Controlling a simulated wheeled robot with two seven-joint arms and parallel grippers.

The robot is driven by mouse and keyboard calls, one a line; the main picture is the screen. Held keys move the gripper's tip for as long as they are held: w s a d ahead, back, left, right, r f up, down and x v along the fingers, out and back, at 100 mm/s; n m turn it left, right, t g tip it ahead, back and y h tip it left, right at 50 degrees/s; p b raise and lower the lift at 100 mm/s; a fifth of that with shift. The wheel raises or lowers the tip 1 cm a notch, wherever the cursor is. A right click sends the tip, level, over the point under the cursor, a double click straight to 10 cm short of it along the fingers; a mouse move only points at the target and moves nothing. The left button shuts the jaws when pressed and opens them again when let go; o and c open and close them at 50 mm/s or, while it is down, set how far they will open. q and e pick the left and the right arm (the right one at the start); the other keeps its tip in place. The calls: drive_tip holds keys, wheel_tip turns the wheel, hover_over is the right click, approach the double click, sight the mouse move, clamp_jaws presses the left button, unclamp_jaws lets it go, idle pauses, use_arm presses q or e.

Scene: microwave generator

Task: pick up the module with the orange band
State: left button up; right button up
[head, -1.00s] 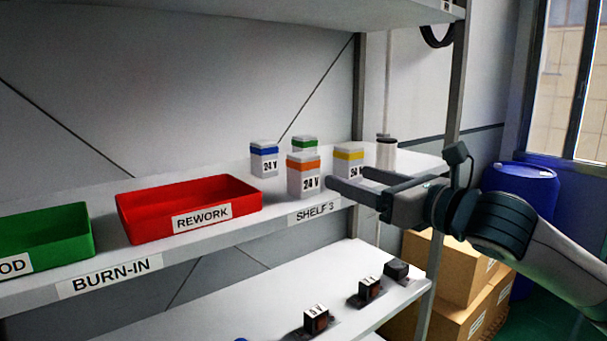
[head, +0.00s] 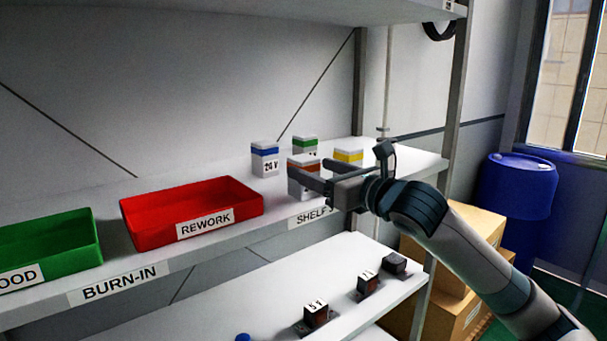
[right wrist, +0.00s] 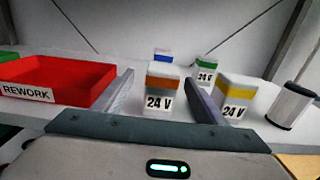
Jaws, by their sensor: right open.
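The module with the orange band (head: 301,184) is a white block marked 24 V on the shelf, partly hidden by my right gripper in the head view. In the right wrist view the orange-band module (right wrist: 161,90) stands upright between the two fingers. My right gripper (head: 304,174) is open, its fingers on either side of the module; I cannot tell whether they touch it. It also shows in the right wrist view (right wrist: 160,92). My left gripper is not in view.
Blue-band (head: 264,160), green-band (head: 305,146) and yellow-band (head: 348,158) modules stand close around it. The red REWORK tray (head: 190,213) and a green tray (head: 50,250) lie to the left. An upper shelf hangs overhead.

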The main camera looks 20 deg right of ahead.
sight(312, 164)
idle(0.3)
drive_tip(key=shift+w+a+r+p, duration=0.15)
drive_tip(key=shift+w+r+p, duration=0.05)
drive_tip(key=shift+w+p, duration=0.45)
drive_tip(key=p+x, duration=0.1)
drive_tip(key=x, duration=0.1)
drive_tip(key=shift+w+r+p, duration=0.1)
drive_tip(key=shift+w+p, duration=0.25)
drive_tip(key=shift+w+a, duration=0.2)
drive_tip(key=shift+w, duration=0.35)
drive_tip(key=c, duration=1.3)
